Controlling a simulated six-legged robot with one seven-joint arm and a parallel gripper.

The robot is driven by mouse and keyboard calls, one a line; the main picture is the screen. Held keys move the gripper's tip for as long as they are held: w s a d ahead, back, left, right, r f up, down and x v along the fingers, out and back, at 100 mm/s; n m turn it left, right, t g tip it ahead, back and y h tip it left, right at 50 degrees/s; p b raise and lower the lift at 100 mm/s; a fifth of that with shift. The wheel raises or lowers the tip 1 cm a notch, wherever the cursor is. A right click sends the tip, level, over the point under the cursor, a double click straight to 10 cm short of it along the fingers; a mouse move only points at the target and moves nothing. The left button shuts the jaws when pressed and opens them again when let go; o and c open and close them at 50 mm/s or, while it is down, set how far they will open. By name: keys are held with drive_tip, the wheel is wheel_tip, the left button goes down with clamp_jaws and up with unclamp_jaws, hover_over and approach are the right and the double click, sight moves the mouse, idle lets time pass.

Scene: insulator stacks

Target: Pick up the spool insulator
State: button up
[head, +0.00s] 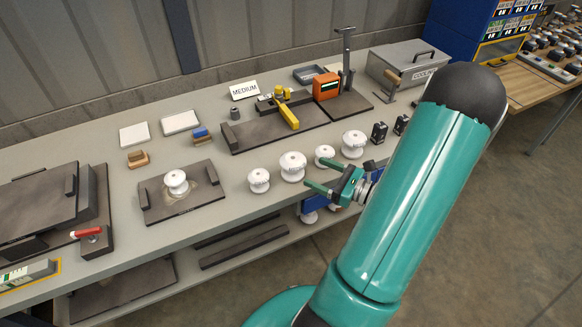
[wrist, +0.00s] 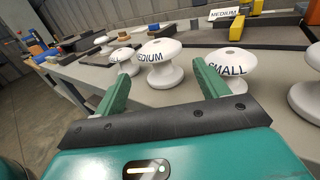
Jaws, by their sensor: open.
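Several white spool insulators stand upright in a row near the bench's front edge. In the head view, from left to right, they are a small one (head: 258,180), a larger one (head: 292,166), another small one (head: 324,154) and a larger one (head: 354,144). Another spool (head: 176,182) stands on a dark plate. My gripper (head: 312,173) is open and empty in front of the row. In the wrist view, the "MEDIUM" spool (wrist: 158,72) shows beyond and between the fingers (wrist: 160,70). The "SMALL" spool (wrist: 232,68) is just right of the right finger.
A "MEDIUM" sign (head: 244,90) stands behind a dark fixture with a yellow clamp (head: 286,112). An orange box (head: 326,87) and a grey toolbox (head: 408,64) are at the back right. Small black blocks (head: 379,132) stand right of the row.

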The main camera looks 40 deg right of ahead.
sight(292, 161)
drive_tip(key=x, duration=0.9)
drive_tip(key=shift+w+a+r, duration=0.1)
drive_tip(key=shift+w, duration=0.1)
drive_tip(key=c, duration=0.9)
drive_tip(key=shift+r, duration=0.15)
